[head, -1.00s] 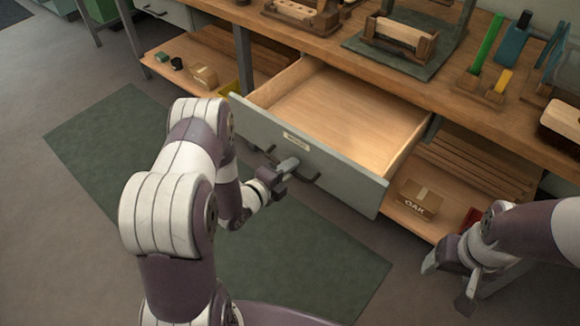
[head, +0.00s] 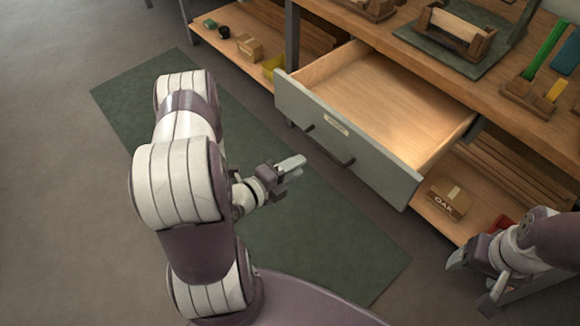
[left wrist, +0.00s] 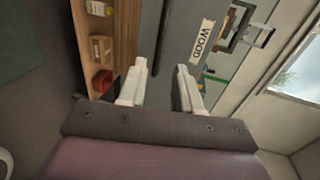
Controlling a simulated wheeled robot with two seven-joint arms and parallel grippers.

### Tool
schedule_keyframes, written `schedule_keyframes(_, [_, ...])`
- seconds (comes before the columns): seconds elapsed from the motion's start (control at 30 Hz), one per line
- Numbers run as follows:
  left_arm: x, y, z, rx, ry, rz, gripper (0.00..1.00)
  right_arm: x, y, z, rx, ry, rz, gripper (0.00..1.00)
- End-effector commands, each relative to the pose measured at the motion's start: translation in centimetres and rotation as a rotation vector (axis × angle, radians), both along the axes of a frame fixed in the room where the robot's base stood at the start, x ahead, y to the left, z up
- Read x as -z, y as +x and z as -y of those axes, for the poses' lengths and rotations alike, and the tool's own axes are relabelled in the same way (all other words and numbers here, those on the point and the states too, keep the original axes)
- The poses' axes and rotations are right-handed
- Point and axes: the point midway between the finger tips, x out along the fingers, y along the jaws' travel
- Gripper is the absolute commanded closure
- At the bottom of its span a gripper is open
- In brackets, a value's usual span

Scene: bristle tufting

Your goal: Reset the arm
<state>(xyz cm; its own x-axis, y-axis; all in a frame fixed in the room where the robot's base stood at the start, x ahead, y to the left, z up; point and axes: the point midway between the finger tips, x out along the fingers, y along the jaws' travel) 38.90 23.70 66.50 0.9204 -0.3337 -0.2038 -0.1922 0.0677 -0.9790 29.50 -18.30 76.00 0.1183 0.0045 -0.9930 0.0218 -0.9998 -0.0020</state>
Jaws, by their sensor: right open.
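My left gripper (head: 292,165) is in front of the pulled-out drawer, apart from its dark handle (head: 330,146). In the left wrist view its two fingers (left wrist: 163,85) stand apart with nothing between them. The grey drawer front (head: 365,148) carries a pale label, which reads WOOD in the left wrist view (left wrist: 202,40). The drawer's wooden inside (head: 375,95) looks empty. My right gripper (head: 478,275) is open and empty at the lower right, in front of the low shelf.
The workbench (head: 400,45) holds wooden fixtures and a tool rack (head: 540,85). A box marked OAK (head: 447,200) sits on the lower shelf right of the drawer. Small items sit on the left shelf. The green mat (head: 330,225) is clear.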

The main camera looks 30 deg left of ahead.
Motion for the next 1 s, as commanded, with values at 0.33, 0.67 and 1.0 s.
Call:
schedule_keyframes(0.33, [-0.3,-1.5,-0.5,0.001,0.0,-0.001,0.67,-0.2,0.0,0.0,0.0,0.0,0.0,0.27])
schedule_keyframes(0.67, [-0.3,-1.4,-0.5,0.0,-0.003,-0.001,0.67,-0.2,0.0,0.0,0.0,0.0,0.0,0.27])
schedule_keyframes(1.0, [8.4,-8.4,-6.2,-0.776,-0.577,-1.015,0.67,-0.2,0.0,0.0,0.0,0.0,0.0,0.27])
